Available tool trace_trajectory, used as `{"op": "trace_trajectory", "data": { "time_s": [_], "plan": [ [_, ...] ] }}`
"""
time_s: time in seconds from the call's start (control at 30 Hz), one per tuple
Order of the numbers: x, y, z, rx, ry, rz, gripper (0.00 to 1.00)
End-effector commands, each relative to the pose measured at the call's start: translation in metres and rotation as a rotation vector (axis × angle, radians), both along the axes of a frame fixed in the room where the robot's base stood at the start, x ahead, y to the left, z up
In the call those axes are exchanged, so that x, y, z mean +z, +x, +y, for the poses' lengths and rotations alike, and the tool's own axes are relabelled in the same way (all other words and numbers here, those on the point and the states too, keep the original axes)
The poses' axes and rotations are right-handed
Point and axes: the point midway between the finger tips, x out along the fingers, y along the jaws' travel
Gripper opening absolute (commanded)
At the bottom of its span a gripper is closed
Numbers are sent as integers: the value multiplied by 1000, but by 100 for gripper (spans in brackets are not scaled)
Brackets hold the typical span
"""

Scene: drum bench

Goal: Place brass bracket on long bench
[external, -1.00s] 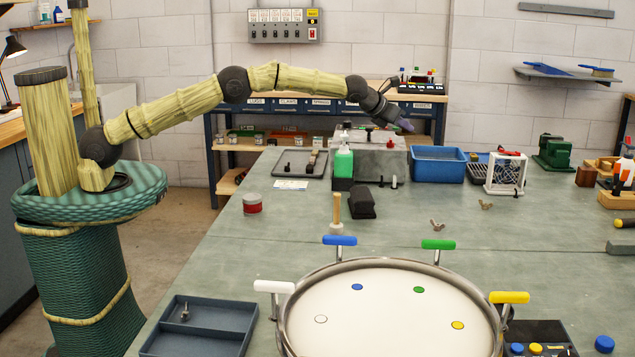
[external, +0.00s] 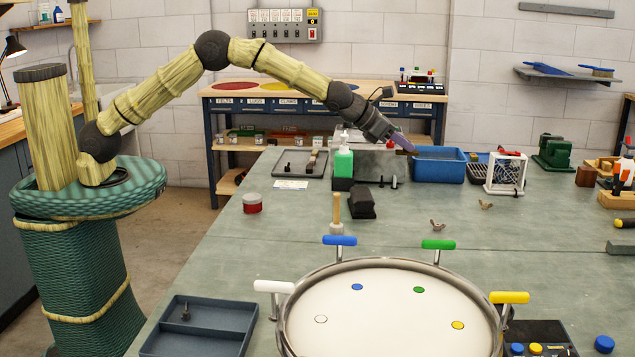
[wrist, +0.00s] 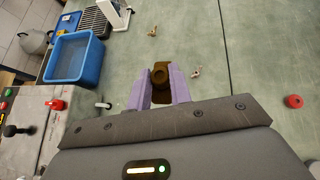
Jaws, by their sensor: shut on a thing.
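My gripper (external: 400,141) is shut on the brass bracket (external: 409,151), a small dark brown piece. In the wrist view the bracket (wrist: 160,78) sits between the two purple fingers (wrist: 158,92), with a round boss showing. The fingers hide part of it. In the external view they point down and to the right, above the grey block and beside the blue bin. The long bench (external: 290,225) has a grey-green top; it also shows in the wrist view (wrist: 215,60). The bracket appears held above the bench; the exact gap cannot be told.
A blue bin (external: 438,176) and a white rack (external: 505,174) stand near the gripper. A grey block (external: 372,166) and a green bottle (external: 343,163) are to the left. A large drum (external: 390,310) fills the front.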

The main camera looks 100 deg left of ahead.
Motion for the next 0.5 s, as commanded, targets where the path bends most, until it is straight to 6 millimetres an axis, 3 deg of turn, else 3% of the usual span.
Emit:
{"op": "trace_trajectory", "data": {
  "time_s": [0.13,0.5],
  "plan": [
    [-5,-24,-16,-26,5,4,0],
    [-42,-77,-33,-36,4,6,0]
  ]
}}
